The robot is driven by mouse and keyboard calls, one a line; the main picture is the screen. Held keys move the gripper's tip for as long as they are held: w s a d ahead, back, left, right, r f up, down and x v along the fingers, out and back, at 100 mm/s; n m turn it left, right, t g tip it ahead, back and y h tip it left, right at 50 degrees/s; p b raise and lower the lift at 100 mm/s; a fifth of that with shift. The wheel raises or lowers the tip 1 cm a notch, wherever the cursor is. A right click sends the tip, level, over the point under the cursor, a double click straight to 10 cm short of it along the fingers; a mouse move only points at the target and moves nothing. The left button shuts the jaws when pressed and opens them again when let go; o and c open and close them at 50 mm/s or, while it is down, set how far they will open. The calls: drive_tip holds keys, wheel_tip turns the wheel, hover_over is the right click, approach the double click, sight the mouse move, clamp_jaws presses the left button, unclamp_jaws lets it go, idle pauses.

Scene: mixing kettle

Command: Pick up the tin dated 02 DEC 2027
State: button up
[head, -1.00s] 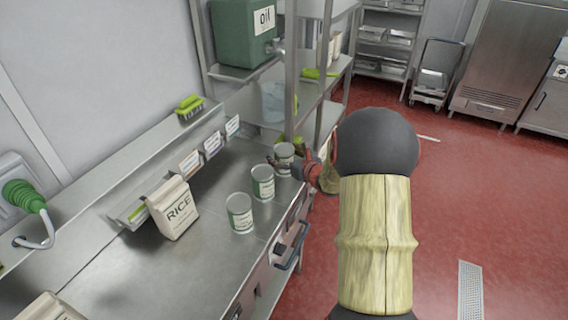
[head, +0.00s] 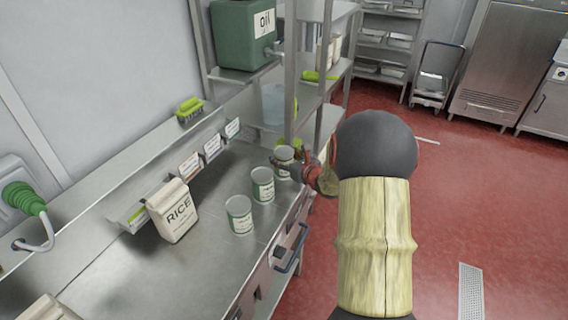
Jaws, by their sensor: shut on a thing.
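Three similar tins with green-and-white labels are in a row along the front of the steel counter in the head view. The near tin (head: 239,215) and the middle tin (head: 263,185) stand upright and free. My gripper (head: 285,164) is shut on the far tin (head: 284,154), with its fingers on the sides. I cannot tell whether this tin touches the counter. The dates on the tins are too small to read, so I cannot tell which is dated 02 DEC 2027. My arm covers the area to the right of the gripper.
A rice bag (head: 173,211) stands on the counter (head: 200,262) left of the tins. Label cards (head: 212,146) line the back ledge, with a green brush (head: 189,109) above. A steel shelf post (head: 291,70) rises close behind the held tin. The front counter is clear.

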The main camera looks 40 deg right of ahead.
drive_tip(key=c, duration=0.5)
drive_tip(key=shift+c, duration=1)
drive_tip(key=shift+r, duration=0.15)
